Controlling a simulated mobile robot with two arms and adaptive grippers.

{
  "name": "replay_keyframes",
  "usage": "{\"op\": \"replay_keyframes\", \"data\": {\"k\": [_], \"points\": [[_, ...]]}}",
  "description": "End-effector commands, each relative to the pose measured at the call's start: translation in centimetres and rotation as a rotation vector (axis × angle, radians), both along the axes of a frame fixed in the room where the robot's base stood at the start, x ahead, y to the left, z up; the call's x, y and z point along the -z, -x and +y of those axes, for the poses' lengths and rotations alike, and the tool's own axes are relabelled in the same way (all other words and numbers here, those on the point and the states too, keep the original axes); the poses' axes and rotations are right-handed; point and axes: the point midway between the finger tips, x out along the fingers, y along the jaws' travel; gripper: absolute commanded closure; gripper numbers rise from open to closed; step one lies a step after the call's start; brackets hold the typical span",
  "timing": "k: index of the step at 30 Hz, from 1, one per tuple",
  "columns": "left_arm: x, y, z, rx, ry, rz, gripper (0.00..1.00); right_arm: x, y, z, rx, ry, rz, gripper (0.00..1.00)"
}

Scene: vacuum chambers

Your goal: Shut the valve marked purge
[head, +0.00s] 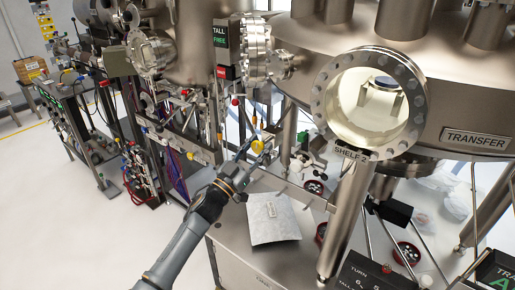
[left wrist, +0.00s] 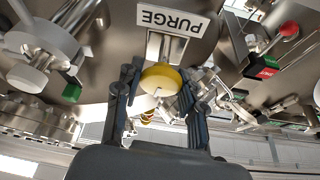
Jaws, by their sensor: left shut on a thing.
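The purge valve has a round yellow knob (left wrist: 162,80) below a white plate (left wrist: 172,19) marked PURGE, which reads upside down in the left wrist view. My left gripper (left wrist: 156,92) has a finger on each side of the yellow knob and is shut on it. In the head view the yellow knob (head: 257,147) shows at the tip of my left gripper (head: 252,152), by the metal rail under the chambers. The valve's stem behind the knob is mostly hidden. My right gripper is in neither view.
A lever with a red ball (left wrist: 290,29) stands to the right in the left wrist view. The large TRANSFER chamber (head: 455,95) with its round port fills the right of the head view. Open floor lies at the left.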

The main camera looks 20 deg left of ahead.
Motion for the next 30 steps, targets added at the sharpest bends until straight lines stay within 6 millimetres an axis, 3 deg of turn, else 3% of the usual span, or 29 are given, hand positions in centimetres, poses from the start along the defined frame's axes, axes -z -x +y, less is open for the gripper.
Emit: {"op": "replay_keyframes", "data": {"k": [15,30], "points": [[0.06,-0.01,0.02,0.001,-0.44,-0.159,0.92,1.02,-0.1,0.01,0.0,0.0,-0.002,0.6],[-0.07,0.01,-0.04,-0.001,-0.887,-0.321,0.92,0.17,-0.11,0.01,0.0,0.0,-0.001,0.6]]}}
